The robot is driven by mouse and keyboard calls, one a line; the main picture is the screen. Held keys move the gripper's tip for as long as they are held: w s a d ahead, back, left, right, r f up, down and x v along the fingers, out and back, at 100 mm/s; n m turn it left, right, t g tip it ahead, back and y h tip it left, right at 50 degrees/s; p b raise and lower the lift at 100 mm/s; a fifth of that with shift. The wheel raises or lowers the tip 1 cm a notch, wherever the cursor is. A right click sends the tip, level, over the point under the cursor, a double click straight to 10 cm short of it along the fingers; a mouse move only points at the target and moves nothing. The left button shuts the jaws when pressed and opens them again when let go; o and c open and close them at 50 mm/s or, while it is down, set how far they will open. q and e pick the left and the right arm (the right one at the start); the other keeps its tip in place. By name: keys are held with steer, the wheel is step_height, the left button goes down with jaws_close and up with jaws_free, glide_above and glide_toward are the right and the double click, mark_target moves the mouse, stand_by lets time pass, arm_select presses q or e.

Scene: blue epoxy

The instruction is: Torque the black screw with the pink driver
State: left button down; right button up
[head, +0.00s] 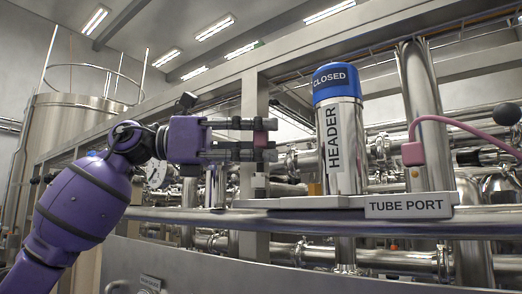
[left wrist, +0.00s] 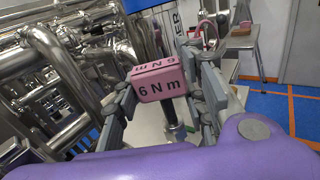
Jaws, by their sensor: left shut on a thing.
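The pink driver (left wrist: 158,82) has a block-shaped head marked "6 N m" in the left wrist view. My left gripper (head: 262,139) is shut on it, one finger on each side, and the pink head (head: 260,138) shows between the fingertips in the head view. A dark shaft (left wrist: 172,110) runs down from the driver in the left wrist view. The driver is above a pale ledge, left of the blue-capped cylinder. I cannot clearly make out the black screw, nor whether the driver's tip touches it. My right gripper is not in view.
A steel cylinder (head: 341,145) marked "HEADER", with a blue cap (head: 336,82) reading "CLOSED", stands right of my gripper. Further right are a "TUBE PORT" sign (head: 410,205) and a pink box (head: 412,153) with a cable. Steel pipes crowd the space behind.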

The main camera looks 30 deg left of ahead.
arm_select(q)
steer(key=shift+r, duration=3.2)
